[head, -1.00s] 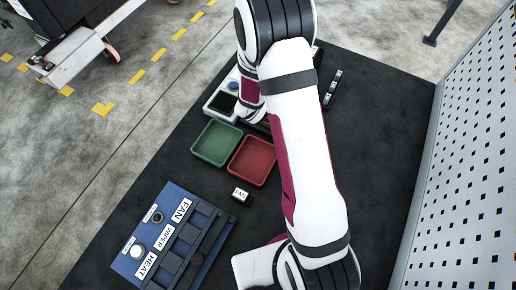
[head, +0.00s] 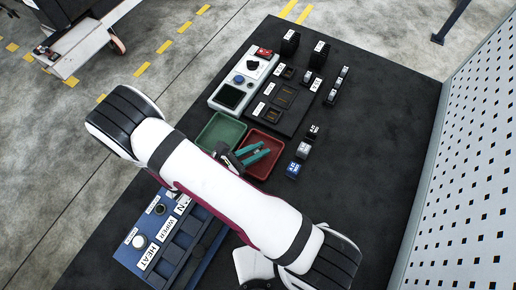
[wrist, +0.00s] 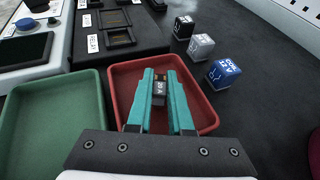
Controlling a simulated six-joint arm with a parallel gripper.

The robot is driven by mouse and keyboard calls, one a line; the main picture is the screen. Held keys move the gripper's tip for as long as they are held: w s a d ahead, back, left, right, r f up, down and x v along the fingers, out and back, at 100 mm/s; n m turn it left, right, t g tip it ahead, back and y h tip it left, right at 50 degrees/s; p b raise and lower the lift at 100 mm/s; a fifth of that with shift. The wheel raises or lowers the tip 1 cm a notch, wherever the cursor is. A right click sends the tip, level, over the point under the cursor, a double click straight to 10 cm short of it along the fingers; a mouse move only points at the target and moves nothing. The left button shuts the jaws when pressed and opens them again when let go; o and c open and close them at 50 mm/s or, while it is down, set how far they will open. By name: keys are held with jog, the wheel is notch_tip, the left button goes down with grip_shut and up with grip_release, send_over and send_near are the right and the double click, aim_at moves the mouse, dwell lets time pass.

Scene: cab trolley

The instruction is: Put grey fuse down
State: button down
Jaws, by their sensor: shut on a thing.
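My gripper (wrist: 160,88) has teal fingers and is shut on a small dark grey fuse (wrist: 159,90) with a pale marking. The fingers and fuse are over the red tray (wrist: 206,119) in the wrist view. I cannot tell how high above the tray floor the fuse is. In the head view my gripper (head: 257,153) also shows over the red tray (head: 264,137), and the held fuse is too small to make out there. No other thing shows in the visible part of the red tray.
A green tray (wrist: 50,115) stands left of the red one. Black, light grey (wrist: 200,47) and blue (wrist: 222,73) cubes stand on the dark mat to the right. A panel with slots (head: 283,98) is behind. A blue labelled box (head: 140,262) is in front, partly under my arm.

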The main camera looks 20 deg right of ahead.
jog(key=shift+f, duration=0.1)
jog(key=c, duration=0.8)
grip_release()
